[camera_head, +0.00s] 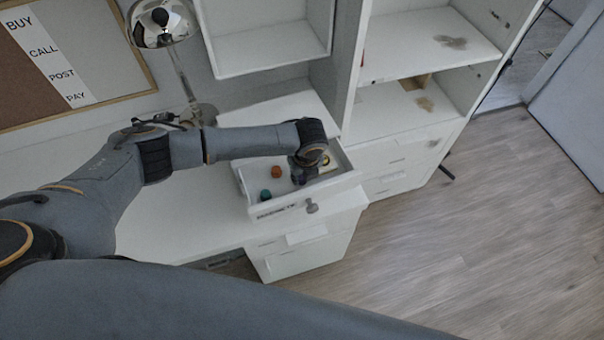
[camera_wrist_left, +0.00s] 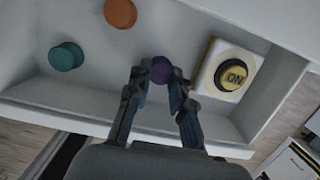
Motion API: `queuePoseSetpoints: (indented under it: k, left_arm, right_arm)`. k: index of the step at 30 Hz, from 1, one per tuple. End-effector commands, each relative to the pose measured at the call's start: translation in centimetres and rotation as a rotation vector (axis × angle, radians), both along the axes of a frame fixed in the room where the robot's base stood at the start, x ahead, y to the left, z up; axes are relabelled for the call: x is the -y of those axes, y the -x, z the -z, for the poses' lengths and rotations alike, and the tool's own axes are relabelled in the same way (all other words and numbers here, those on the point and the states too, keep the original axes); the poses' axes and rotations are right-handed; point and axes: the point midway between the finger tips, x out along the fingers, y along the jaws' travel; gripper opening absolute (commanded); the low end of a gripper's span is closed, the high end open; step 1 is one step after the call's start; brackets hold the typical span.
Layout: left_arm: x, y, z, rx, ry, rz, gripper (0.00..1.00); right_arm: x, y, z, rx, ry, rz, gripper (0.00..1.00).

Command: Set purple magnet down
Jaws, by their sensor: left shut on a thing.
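The purple magnet (camera_wrist_left: 161,70) is between the fingertips of my left gripper (camera_wrist_left: 160,78), which is shut on it in the left wrist view. In the head view my left gripper (camera_head: 302,174) reaches down into the open white drawer (camera_head: 245,190), and the arm hides the magnet there. The magnet is over the drawer floor; I cannot tell whether it touches the floor. My right gripper is not in view.
In the drawer, an orange magnet (camera_wrist_left: 120,13) and a teal magnet (camera_wrist_left: 66,56) lie left of the gripper. A white block with a yellow ON button (camera_wrist_left: 229,73) is close on the right. The drawer walls surround them. A lamp (camera_head: 162,22) stands behind.

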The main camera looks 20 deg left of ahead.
Motion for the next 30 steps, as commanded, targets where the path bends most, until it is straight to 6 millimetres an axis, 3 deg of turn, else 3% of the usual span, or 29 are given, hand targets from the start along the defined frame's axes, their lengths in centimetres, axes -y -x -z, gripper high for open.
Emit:
queuePoseSetpoints:
  k: [1, 2, 4, 5, 17, 30]
  left_arm:
    - [0.0, 0.0, 0.2, 0.0, 0.0, 0.0, 0.06]
    - [0.0, 0.0, 0.1, 0.0, 0.0, 0.0, 0.27]
    - [0.0, 0.0, 0.1, 0.0, 0.0, 0.0, 0.42]
    - [0.0, 0.0, 0.1, 0.0, 0.0, 0.0, 0.44]
    - [0.1, 0.0, -0.7, 0.002, 0.002, 0.002, 0.44]
    - [1.1, 1.4, -9.1, 0.004, 0.002, 0.003, 0.44]
  right_arm:
    - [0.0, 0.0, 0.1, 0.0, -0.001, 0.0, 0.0]
    - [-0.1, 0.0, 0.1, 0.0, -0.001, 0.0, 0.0]
    - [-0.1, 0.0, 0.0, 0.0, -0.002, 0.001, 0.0]
    - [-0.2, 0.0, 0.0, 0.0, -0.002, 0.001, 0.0]
    - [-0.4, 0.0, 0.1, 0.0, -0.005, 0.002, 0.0]
    - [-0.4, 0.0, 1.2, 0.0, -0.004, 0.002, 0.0]
